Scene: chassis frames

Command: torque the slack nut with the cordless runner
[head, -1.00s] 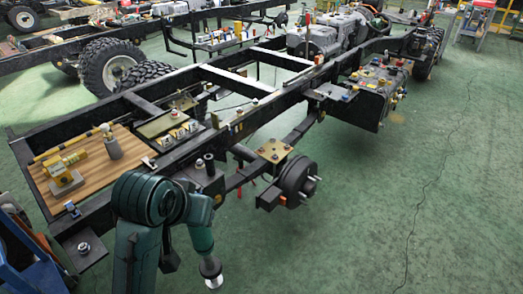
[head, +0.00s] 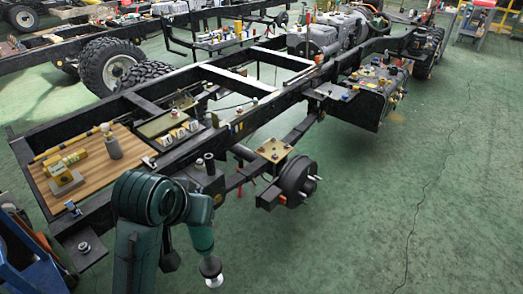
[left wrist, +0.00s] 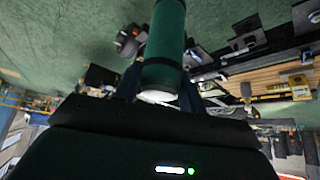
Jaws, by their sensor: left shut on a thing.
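My left gripper (left wrist: 158,88) fills the lower part of the left wrist view as a dark body with a small light. In the head view my left arm stands at the bottom, and the gripper's fingers do not show. Nuts or bolts show on the brass-coloured plate (head: 274,150) and on the near frame bracket (head: 84,247); I cannot tell which nut is slack. My right gripper is out of view.
A black chassis frame (head: 235,118) runs from front left to back right. A wooden board (head: 122,170) on it carries a yellow tool-like device (head: 66,165) and a grey post. A wheel hub (head: 296,180) juts out right.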

